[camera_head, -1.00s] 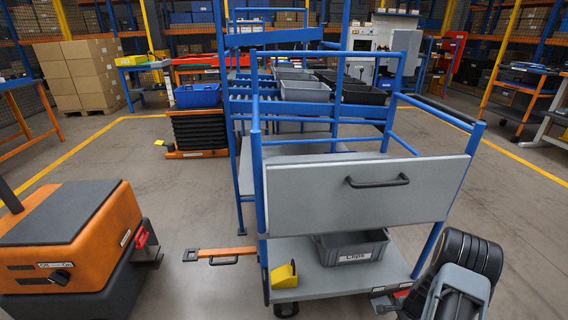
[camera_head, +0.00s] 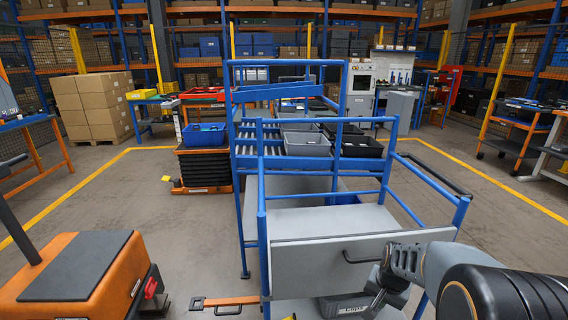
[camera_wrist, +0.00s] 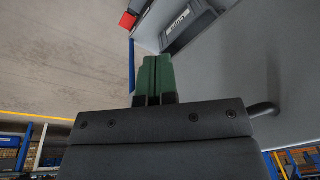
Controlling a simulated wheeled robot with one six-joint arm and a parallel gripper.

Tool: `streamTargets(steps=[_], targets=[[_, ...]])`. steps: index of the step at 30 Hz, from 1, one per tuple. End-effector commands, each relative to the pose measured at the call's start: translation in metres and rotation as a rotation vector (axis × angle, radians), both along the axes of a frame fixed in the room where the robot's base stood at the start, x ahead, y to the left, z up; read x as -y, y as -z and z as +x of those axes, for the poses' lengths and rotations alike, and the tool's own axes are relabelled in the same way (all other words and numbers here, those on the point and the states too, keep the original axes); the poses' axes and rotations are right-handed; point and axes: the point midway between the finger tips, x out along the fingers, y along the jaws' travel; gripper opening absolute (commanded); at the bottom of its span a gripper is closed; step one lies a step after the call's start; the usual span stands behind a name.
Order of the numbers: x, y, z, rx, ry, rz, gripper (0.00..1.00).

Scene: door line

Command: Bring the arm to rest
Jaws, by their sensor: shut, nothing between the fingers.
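My gripper (camera_wrist: 152,78) shows in the wrist view with its two green fingers together and nothing between them. In the head view my arm reaches in from the lower right, in front of the blue-framed cart (camera_head: 262,200). Its wrist is beside the cart's grey front panel (camera_head: 310,268), near the black handle (camera_head: 362,257); the fingertips cannot be made out there. The wrist view shows the panel's handle (camera_wrist: 262,110) to the right of the gripper body and a grey bin (camera_wrist: 190,28) beyond the fingers.
The grey bin with a "Clips" label (camera_head: 345,306) is on the cart's lower shelf, partly cut off. An orange and black machine (camera_head: 75,270) stands at the left. An orange latch bar (camera_head: 225,301) lies left of the cart. Open floor (camera_head: 205,240) lies between them.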

Motion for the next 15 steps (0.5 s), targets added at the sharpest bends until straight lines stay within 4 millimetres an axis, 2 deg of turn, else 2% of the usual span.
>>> streamTargets(steps=[1,3,6,10,15], targets=[[-0.016,-0.056,-0.010,0.028,-0.076,-0.019,0.00],[-0.034,-0.100,-0.028,0.051,-0.178,-0.043,0.00],[-0.055,-0.150,-0.053,0.083,-0.308,-0.075,0.00],[-0.073,-0.194,-0.082,0.114,-0.439,-0.111,0.00],[-0.085,-0.223,-0.107,0.140,-0.543,-0.141,0.00]])
